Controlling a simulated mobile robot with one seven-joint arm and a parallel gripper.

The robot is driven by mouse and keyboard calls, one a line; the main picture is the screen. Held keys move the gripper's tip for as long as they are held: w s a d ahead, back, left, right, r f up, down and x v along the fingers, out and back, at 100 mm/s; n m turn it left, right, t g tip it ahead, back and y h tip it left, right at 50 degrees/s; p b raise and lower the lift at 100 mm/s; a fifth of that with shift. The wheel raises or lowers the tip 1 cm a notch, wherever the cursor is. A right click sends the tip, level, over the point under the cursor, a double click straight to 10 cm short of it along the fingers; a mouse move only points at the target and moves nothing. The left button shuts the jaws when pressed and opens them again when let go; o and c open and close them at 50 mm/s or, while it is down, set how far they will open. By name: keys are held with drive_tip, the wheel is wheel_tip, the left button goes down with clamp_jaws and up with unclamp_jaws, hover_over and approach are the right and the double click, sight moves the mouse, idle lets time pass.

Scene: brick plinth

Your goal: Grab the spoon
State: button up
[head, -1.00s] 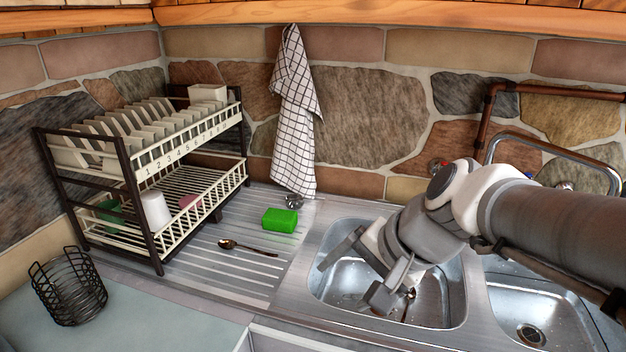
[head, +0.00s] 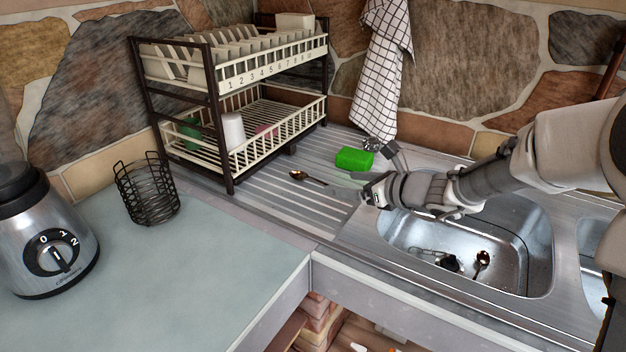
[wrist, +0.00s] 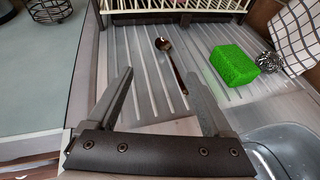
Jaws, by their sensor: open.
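A dark bronze spoon (head: 307,178) lies on the ribbed steel drainboard, left of the green sponge. In the wrist view the spoon (wrist: 171,66) lies beyond my fingertips, its bowl far and its handle toward me. My gripper (head: 376,170) is open and empty above the drainboard's right edge by the sink; its two fingers (wrist: 160,92) spread apart in the wrist view. A second spoon (head: 482,262) lies in the sink basin.
A green sponge (head: 354,159) and steel scourer (head: 372,144) sit right of the spoon. A dish rack (head: 232,186) stands behind left. A wire basket (head: 147,190) and blender (head: 45,240) stand on the counter. A checked towel (head: 381,75) hangs behind.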

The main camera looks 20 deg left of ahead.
drive_tip(key=b, duration=0.1)
approach(295, 174)
drive_tip(key=shift+x, duration=2.95)
clamp_jaws()
